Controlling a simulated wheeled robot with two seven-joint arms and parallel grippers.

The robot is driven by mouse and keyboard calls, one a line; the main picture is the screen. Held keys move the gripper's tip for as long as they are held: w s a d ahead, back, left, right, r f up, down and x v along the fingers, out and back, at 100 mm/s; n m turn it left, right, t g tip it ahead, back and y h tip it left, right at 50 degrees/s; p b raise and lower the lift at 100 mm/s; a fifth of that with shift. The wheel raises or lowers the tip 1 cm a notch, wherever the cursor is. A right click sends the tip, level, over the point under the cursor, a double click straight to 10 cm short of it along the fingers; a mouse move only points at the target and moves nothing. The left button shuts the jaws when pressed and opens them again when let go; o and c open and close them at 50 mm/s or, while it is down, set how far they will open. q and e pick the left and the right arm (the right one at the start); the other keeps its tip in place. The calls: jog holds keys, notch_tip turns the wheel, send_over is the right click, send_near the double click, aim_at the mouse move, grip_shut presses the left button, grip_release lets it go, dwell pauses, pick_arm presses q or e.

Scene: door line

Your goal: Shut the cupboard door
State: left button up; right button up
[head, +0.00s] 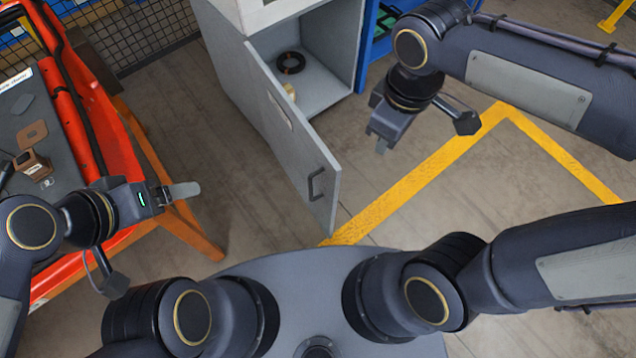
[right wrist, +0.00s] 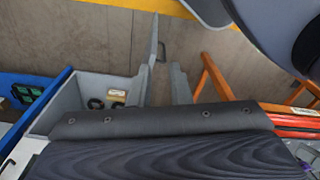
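The grey cupboard door (head: 285,130) stands wide open, swung out toward me from its hinge on the left of the opening. Its dark bar handle (head: 316,184) is near the free edge. The grey cupboard (head: 232,60) shows its open inside. The door also shows nearly edge-on in the right wrist view (right wrist: 154,42). My right gripper (head: 381,142) is to the right of the door, apart from it, with a gap between its fingers (right wrist: 161,86) and nothing held. My left gripper (head: 184,190) is left of the door, apart from it; its finger gap is hidden.
Inside the cupboard lie a black ring (head: 291,62) and a small tan box (head: 290,92). An orange-framed bench (head: 130,150) stands at left, a blue shelf unit (head: 383,40) right of the cupboard. Floor right of the door is clear, with yellow lines (head: 420,180).

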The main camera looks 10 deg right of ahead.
jog(key=w+a+f+n+h+b, duration=0.1)
jog(key=a+f+n+b, duration=0.1)
jog(key=a+f+b, duration=0.1)
jog(key=w+a+f+n+h+b, duration=0.2)
jog(key=a+f+n+b, duration=0.1)
jog(key=f, duration=0.2)
jog(key=w+a+f+n+h+b, duration=0.1)
jog(key=a+f+n+b, duration=0.1)
jog(key=f, duration=0.3)
jog(key=shift+w+a+n+h+b, duration=0.3)
jog(key=shift+w+a+h+b, duration=0.15)
jog(key=shift+a, duration=0.2)
grip_shut()
jog(key=a+f+n+t+h+b, duration=0.35)
jog(key=a+f+n+b, duration=0.3)
jog(key=a+f, duration=0.4)
jog(key=b, duration=0.3)
send_near(329, 172)
jog(key=shift+m, duration=0.25)
jog(key=x, duration=0.5)
jog(key=shift+a+f, duration=0.1)
jog(key=shift+f, duration=0.3)
pick_arm(q)
notch_tip(329, 172, down, 22)
jog(key=shift+r, duration=0.15)
pick_arm(e)
jog(key=shift+w+d, duration=0.1)
jog(key=shift+d, duration=0.25)
